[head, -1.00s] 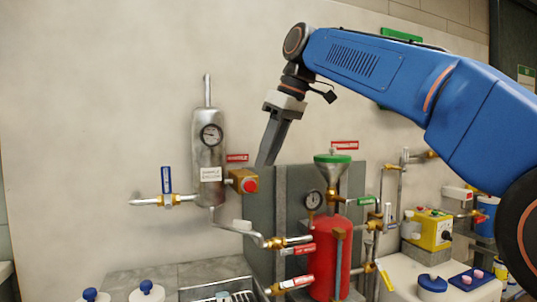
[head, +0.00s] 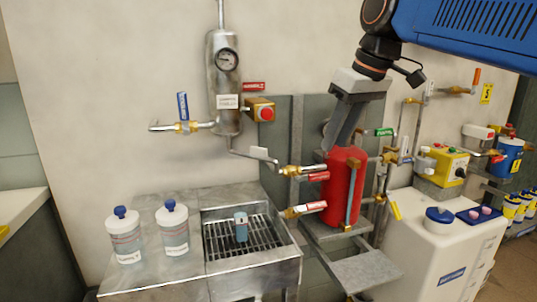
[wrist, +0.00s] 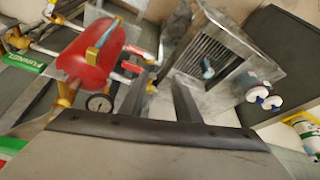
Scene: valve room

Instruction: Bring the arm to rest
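My arm (head: 470,28) is blue and reaches in from the upper right of the head view, bent down at the wrist. My gripper (head: 335,148) points downward in front of the top of the red tank (head: 343,185) and hides its funnel and gauge. In the wrist view the two dark fingers of my gripper (wrist: 160,88) stand apart with nothing held between them. The red tank (wrist: 90,52) lies to the left of the fingers there, and the sink grate (wrist: 207,55) to the right. I cannot tell the exact gap between fingers and tank.
A small blue-capped bottle (head: 241,227) stands on the sink grate (head: 218,241). Two larger bottles (head: 125,235) (head: 173,228) stand on the steel bench at left. A steel cylinder (head: 224,90) hangs on the wall. A white container (head: 438,245) stands at right. Pipes and valves surround the tank.

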